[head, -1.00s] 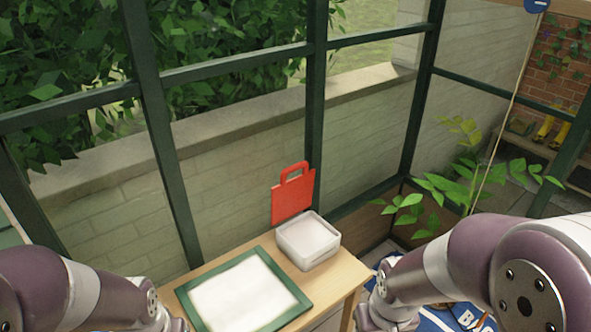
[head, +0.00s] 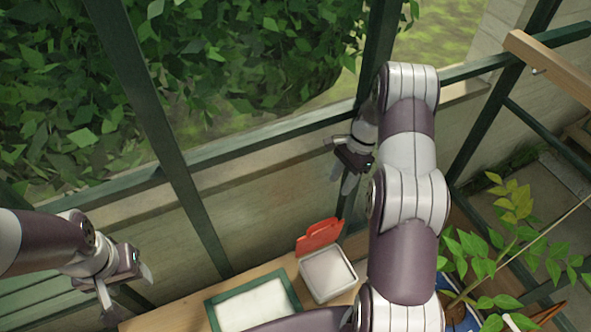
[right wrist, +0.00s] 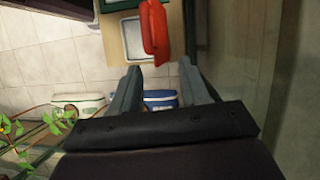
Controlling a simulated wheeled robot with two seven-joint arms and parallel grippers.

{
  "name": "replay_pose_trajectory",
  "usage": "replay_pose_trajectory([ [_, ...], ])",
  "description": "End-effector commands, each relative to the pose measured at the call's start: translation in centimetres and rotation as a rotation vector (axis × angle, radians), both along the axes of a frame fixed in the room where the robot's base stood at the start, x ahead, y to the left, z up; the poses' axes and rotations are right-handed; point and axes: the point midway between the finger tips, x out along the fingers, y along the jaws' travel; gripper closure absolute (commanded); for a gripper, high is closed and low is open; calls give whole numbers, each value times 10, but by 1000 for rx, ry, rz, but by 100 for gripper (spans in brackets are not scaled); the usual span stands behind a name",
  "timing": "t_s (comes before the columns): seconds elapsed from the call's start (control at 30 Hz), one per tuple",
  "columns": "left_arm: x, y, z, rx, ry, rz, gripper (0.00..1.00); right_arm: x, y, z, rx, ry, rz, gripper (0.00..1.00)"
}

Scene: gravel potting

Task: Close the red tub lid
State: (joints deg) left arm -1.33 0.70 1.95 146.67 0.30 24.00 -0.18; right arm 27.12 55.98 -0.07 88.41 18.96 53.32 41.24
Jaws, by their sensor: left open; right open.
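The red lid (head: 319,236) with its handle stands raised at the back edge of the pale tub (head: 328,274), so the tub is open. In the right wrist view the lid (right wrist: 155,32) shows beyond my fingers and partly covers the tub (right wrist: 133,41). My right gripper (head: 342,177) is open and empty, high above and behind the lid, near the window post, and apart from it. It also shows in the right wrist view (right wrist: 160,78). My left gripper (head: 126,288) is open and empty, well left of the tub.
The wooden table (head: 170,318) bears a green-framed tray (head: 208,312) with pale contents, left of the tub. Window frames and a low wall stand close behind. A leafy plant (head: 490,255) is at the right. Blue-and-white containers (right wrist: 160,98) show lower down in the right wrist view.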

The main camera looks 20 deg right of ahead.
Motion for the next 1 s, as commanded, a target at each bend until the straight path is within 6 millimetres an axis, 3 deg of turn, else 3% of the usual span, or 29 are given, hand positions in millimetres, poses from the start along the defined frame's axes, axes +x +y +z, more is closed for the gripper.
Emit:
replay_pose_trajectory([
  [0.17,0,0,-16,0,-1,0,45,-4,8,-10,11,54,-82,55],
  [0.4,-2,1,-86,0,0,0,45,-12,25,-62,10,53,-78,55],
  [0.53,-2,1,-115,0,-1,0,45,-17,37,-85,10,53,-78,55],
  [0.73,-2,1,-104,0,-2,0,45,-22,50,-102,10,55,-77,55],
  [1.0,-2,1,-103,0,-2,0,45,-23,54,-114,9,53,-78,55],
])
